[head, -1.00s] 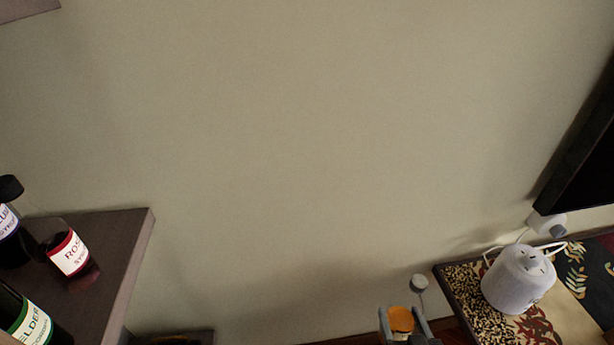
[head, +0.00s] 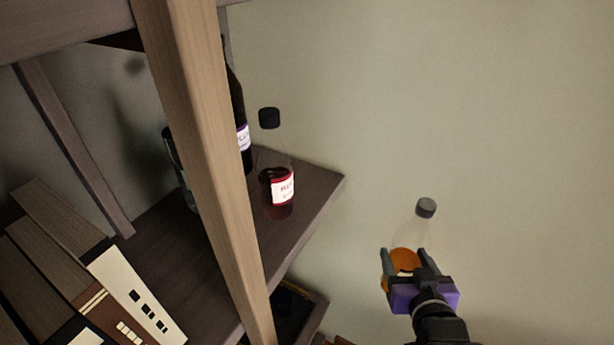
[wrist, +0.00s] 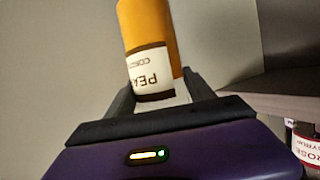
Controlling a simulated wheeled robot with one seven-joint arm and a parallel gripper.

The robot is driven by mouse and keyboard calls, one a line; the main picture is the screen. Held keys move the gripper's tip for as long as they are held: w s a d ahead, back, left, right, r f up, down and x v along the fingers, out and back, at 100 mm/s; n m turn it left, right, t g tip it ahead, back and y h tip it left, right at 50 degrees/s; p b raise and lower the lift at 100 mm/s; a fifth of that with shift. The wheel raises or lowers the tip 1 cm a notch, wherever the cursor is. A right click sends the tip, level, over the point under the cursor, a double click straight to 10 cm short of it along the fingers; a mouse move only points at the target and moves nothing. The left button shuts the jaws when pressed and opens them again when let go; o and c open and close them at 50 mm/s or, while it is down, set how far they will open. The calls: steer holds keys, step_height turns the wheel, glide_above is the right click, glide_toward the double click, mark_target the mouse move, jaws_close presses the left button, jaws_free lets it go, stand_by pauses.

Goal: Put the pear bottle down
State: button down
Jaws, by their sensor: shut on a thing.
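The pear bottle (head: 407,262) is a clear bottle with a grey cap and orange contents, tilted a little in the head view. My gripper (head: 404,268) is shut on it and holds it in the air, right of the shelf (head: 312,192) and apart from it. In the wrist view the pear bottle (wrist: 150,60) shows its orange body and a white label with part of the word "PEAR", between the fingers of my gripper (wrist: 150,98). The wall is behind it.
A red rose syrup bottle (head: 278,192) stands near the shelf's right end. Dark bottles (head: 238,125) are partly hidden behind a wooden post (head: 205,150). Books (head: 100,285) fill the lower left. Some bare shelf shows around the rose bottle.

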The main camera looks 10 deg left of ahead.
steer(key=s+a+r+n+g+y, duration=0.1)
steer(key=a+r+n+y, duration=0.35)
steer(key=r, duration=0.75)
steer(key=s+a+r+n+g+y, duration=0.1)
steer(key=a+r+y, duration=0.1)
steer(key=a+r, duration=0.75)
steer(key=w+a+p, duration=0.5)
steer(key=w+a, duration=0.2)
steer(key=w, duration=0.6)
steer(key=shift+w+a+f, duration=0.2)
steer(key=shift+w+f, duration=0.15)
steer(key=shift+f, duration=0.2)
steer(key=c, duration=0.6)
jaws_free()
steer(key=shift+c, duration=0.2)
